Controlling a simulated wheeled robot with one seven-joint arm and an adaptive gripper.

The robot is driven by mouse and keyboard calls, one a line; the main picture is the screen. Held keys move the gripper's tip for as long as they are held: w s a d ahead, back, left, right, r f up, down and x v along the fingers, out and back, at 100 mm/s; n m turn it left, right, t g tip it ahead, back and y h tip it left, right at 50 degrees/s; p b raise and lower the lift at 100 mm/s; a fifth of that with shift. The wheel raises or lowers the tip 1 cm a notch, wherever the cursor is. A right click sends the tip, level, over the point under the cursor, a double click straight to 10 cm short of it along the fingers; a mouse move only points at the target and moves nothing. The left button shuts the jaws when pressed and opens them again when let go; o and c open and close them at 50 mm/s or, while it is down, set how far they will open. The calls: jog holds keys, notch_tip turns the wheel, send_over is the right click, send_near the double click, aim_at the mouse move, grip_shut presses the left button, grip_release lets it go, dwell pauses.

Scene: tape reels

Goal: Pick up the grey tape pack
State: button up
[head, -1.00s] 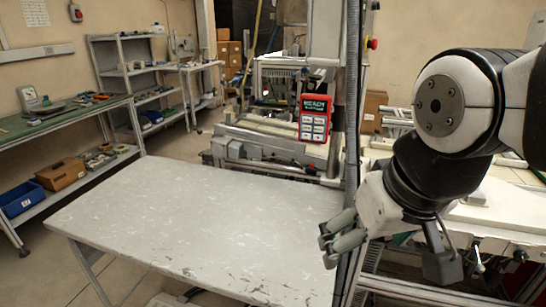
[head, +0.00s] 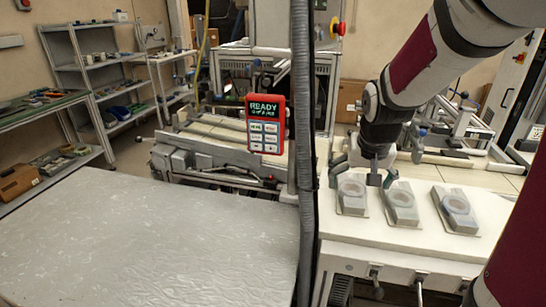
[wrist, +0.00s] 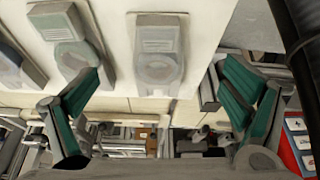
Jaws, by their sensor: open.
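Three grey packs with clear round tops lie in a row on the white work surface (head: 440,250): a left one (head: 352,193), a middle one (head: 400,203) and a right one (head: 456,208). They look alike, and I cannot tell which the task names. My gripper (head: 366,174) is open and empty, pointing down near the back of the left and middle packs. In the wrist view, one pack (wrist: 160,50) shows between the spread green fingers, apart from them. Another pack (wrist: 70,42) is partly behind the left finger, and a third is cut off at the left edge.
A grey post with a corrugated hose (head: 302,120) stands left of the packs. A red READY panel (head: 266,123) hangs beside it. A bare grey table (head: 150,240) fills the front left. Clamp-like fixtures (head: 455,125) stand behind the packs.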

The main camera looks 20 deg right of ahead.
aim_at(354, 200)
jog(key=x, duration=0.3)
jog(key=shift+s+b+x, duration=0.15)
jog(key=shift+b+x, duration=0.2)
jog(key=shift+x, duration=1)
jog(key=shift+s+b+x, duration=0.1)
jog(key=shift+b+x, duration=0.2)
jog(key=shift+x, duration=1.05)
jog(key=shift+f, duration=0.1)
jog(key=c, duration=1.5)
